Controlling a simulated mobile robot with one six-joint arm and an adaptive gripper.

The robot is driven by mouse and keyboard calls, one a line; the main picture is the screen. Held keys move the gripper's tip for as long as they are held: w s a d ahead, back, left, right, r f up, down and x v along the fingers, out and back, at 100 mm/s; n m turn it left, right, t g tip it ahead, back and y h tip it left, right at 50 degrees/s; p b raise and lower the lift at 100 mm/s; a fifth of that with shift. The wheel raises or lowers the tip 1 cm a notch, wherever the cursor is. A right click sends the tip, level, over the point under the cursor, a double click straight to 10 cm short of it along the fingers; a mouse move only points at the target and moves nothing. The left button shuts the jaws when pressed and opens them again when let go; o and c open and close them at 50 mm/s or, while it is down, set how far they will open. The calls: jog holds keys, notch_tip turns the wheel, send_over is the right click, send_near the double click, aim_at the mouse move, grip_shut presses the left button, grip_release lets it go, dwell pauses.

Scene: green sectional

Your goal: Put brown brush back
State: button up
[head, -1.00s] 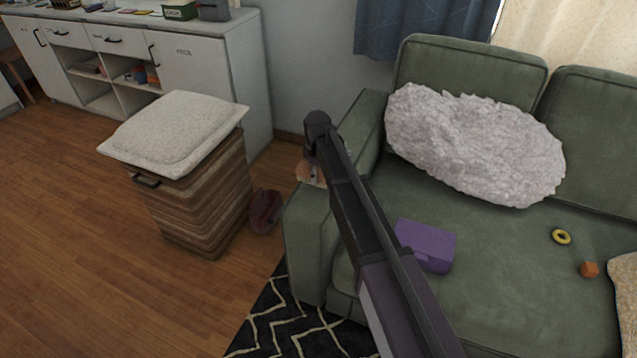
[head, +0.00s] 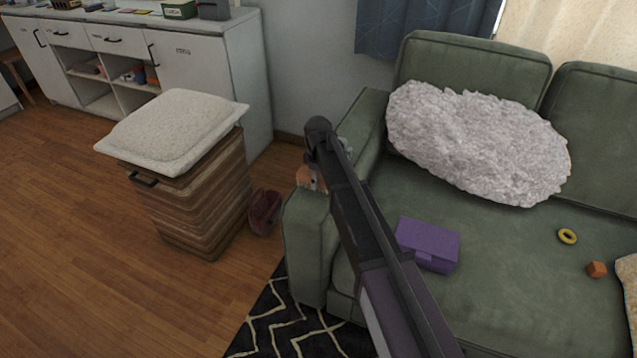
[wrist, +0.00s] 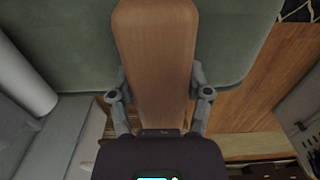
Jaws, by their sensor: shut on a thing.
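The brown brush (wrist: 155,50) shows in the wrist view as a long, smooth wooden piece. It lies between the two grey fingers of my gripper (wrist: 160,95), which is shut on it. In the head view a small orange-brown part of the brush (head: 304,177) shows by the left armrest of the green sofa, mostly behind my arm. My gripper (head: 316,178) is also mostly hidden there. The wrist view shows green upholstery below the brush; I cannot tell whether they touch.
The green sofa (head: 500,270) holds a purple box (head: 428,244), a fluffy cushion (head: 480,145), a yellow ring (head: 567,236) and an orange block (head: 596,269). A striped hamper (head: 195,205) with a white cushion (head: 175,130) stands left. A dark red item (head: 264,212) lies between them.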

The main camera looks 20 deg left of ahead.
jog(key=shift+f, duration=0.15)
jog(key=o, duration=1)
jog(key=shift+r, duration=0.25)
notch_tip(320, 180, up, 12)
jog(key=p, duration=1.2)
dwell(0.6)
jog(key=s+d+m, duration=0.2)
jog(key=d+m, duration=0.2)
jog(key=d, duration=0.8)
jog(key=s+d+m, duration=0.3)
jog(key=d+m, duration=0.1)
jog(key=d, duration=0.8)
jog(key=s+d+m, duration=0.3)
jog(key=s+d, duration=0.1)
jog(key=d, duration=0.2)
jog(key=s+d+m, duration=0.3)
jog(key=s+d, duration=0.1)
jog(key=d, duration=0.3)
jog(key=s+d+m, duration=0.3)
jog(key=s+d, duration=0.1)
jog(key=d, duration=0.2)
jog(key=shift+d, duration=0.15)
